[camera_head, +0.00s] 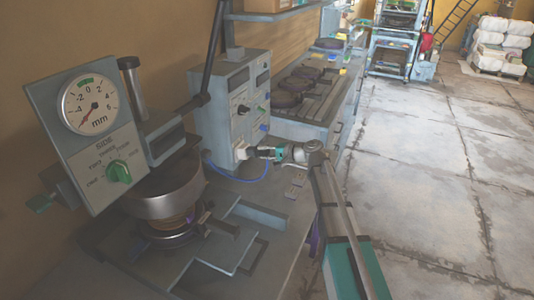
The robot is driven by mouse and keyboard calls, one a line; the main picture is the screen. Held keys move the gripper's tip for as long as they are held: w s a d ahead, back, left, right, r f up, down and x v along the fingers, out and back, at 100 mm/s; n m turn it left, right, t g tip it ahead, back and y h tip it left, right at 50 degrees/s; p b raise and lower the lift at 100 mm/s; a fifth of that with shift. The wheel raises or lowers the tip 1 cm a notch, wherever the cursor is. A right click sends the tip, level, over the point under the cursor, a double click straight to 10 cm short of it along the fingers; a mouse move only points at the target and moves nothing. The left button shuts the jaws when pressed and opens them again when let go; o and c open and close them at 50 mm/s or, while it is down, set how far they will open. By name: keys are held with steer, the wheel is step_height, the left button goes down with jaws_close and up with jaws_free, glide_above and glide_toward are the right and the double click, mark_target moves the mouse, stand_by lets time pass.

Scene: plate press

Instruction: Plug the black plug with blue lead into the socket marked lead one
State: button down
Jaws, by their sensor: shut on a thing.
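My gripper (250,152) is at the lower front of the grey control box (226,98). It is shut on the black plug, which is too small and covered by the fingers to make out clearly. The blue lead (240,180) hangs below my gripper in a loop and runs left along the bench to the foot of the box. A pale fitting (240,150) shows low on the box front, right at the fingertips. I cannot read the socket markings, nor tell whether the plug touches a socket.
A press with a round dial (90,105) and a green knob (118,171) stands at left. A metal plate fixture (230,238) lies in front on the bench. Dark round discs (290,92) sit on a rack behind the box.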

steer(key=shift+b+x, duration=0.3)
steer(key=shift+x, duration=0.85)
steer(key=shift+c, duration=1.9)
jaws_free()
steer(key=shift+s+d, duration=0.1)
steer(key=shift+d, duration=0.05)
steer(key=shift+d+r+m+t+h+p, duration=0.15)
steer(key=shift+d+m+t+h+p, duration=0.15)
steer(key=shift+d+m+h+p, duration=0.3)
steer(key=s+d+f+n+g+h+p, duration=0.1)
steer(key=s+d+h+p, duration=0.4)
steer(key=s+d, duration=0.8)
steer(key=s+d+f+n+g+h+p, duration=0.1)
steer(key=s+d+n+g+h+p, duration=0.3)
steer(key=s+d, duration=0.9)
steer(key=s+h+p, duration=0.1)
steer(key=h, duration=0.2)
steer(key=shift+f+g+h, duration=0.3)
steer(key=shift+g+h, duration=0.1)
